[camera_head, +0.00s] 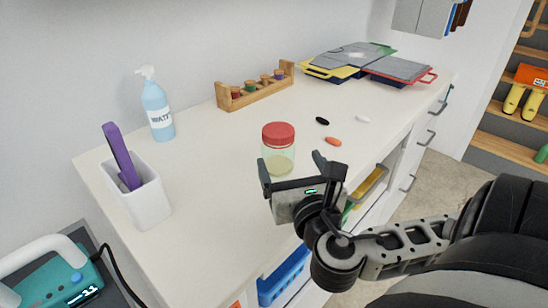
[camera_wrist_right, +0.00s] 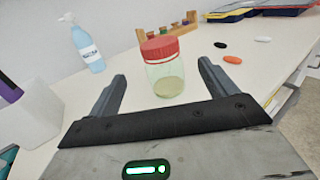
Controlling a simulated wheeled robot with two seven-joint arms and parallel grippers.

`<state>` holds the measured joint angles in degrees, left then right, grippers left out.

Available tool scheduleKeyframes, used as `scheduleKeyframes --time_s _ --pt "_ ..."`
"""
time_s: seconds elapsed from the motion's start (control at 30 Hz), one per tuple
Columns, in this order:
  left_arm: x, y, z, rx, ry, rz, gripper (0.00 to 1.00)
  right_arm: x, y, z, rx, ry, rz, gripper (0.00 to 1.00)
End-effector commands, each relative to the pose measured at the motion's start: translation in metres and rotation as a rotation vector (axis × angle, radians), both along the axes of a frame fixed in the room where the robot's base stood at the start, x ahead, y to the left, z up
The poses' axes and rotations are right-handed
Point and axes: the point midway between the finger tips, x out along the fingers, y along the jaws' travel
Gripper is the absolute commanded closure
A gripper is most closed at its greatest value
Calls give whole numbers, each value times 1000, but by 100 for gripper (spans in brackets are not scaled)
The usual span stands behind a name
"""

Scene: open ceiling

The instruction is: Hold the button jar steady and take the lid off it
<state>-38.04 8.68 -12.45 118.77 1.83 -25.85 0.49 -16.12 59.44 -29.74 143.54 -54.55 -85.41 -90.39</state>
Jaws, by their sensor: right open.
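The button jar (camera_head: 279,160) is clear glass and stands upright on the white counter (camera_head: 225,195), with pale yellowish contents low inside. Its red lid (camera_head: 278,133) is on top. My right gripper (camera_head: 289,172) is open and empty at the jar's near side. In the right wrist view the jar (camera_wrist_right: 165,78) with its red lid (camera_wrist_right: 160,48) stands ahead, in line with the gap between the two fingers (camera_wrist_right: 162,85). I see no contact between the fingers and the jar. My left gripper is not in view.
A blue pump bottle (camera_head: 157,108) and a white holder (camera_head: 145,197) with a purple item stand left. A wooden rack (camera_head: 254,92) of small jars is behind. Black, white and orange ovals (camera_head: 333,141) lie right of the jar. Cases (camera_head: 365,65) lie at the back right.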

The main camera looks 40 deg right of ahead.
Motion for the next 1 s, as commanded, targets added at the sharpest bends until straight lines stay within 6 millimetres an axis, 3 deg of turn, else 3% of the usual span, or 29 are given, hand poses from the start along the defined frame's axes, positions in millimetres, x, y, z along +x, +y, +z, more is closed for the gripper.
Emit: scheduleKeyframes --time_s 0.07,0.23,0.47,0.8,1.0 --pt "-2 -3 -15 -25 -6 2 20 17 -9 -7 -4 -10 -1 16" --pt "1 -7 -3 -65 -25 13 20 43 -23 1 -3 -3 -2 16" --pt "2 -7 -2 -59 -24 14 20 58 -31 1 1 0 -1 16" --pt "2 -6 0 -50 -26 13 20 97 -53 2 2 -1 -1 16" --pt "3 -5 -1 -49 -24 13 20 101 -55 1 2 1 0 16"
